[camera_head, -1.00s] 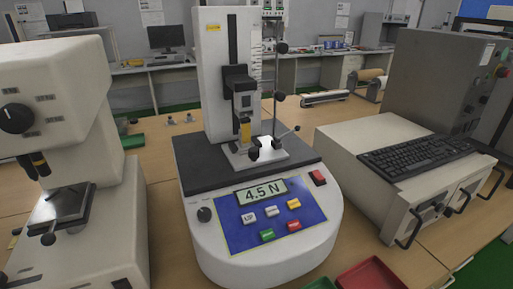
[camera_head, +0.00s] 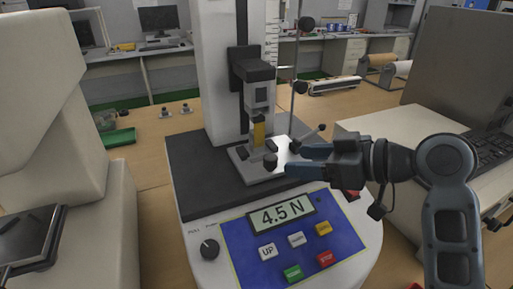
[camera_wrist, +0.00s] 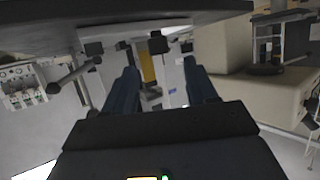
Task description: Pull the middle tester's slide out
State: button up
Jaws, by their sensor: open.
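The middle tester (camera_head: 190,185) is a white stand with a black-topped base, a blue panel and a display reading 4.5 N. Its slide (camera_head: 242,155) is a light metal plate with dark knobs (camera_head: 270,161), low on the base under the column head (camera_head: 257,95). My gripper (camera_head: 308,161) comes in from the right, its two dark blue fingers apart and empty, pointing at the knobs. The front finger is close to the front knob; I cannot tell whether they touch. In the wrist view, the fingers (camera_wrist: 160,88) are spread, with the yellow part (camera_wrist: 147,66) between them.
Another white tester (camera_head: 40,100) stands close on the left. A beige machine (camera_head: 390,130) with a keyboard (camera_head: 492,145) is on the right, near my arm. A thin post (camera_head: 294,75) with a side lever rises behind the slide. Wooden tabletop (camera_head: 160,140) shows between the machines.

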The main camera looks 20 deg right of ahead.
aim_at(274, 157)
jog(key=shift+w+r, duration=0.1)
jog(key=shift+w, duration=0.25)
jog(key=shift+w+a, duration=0.15)
jog(key=shift+w, duration=0.1)
jog(key=p+x, duration=0.1)
jog(key=x, duration=0.6)
jog(key=shift+a, duration=0.1)
grip_shut()
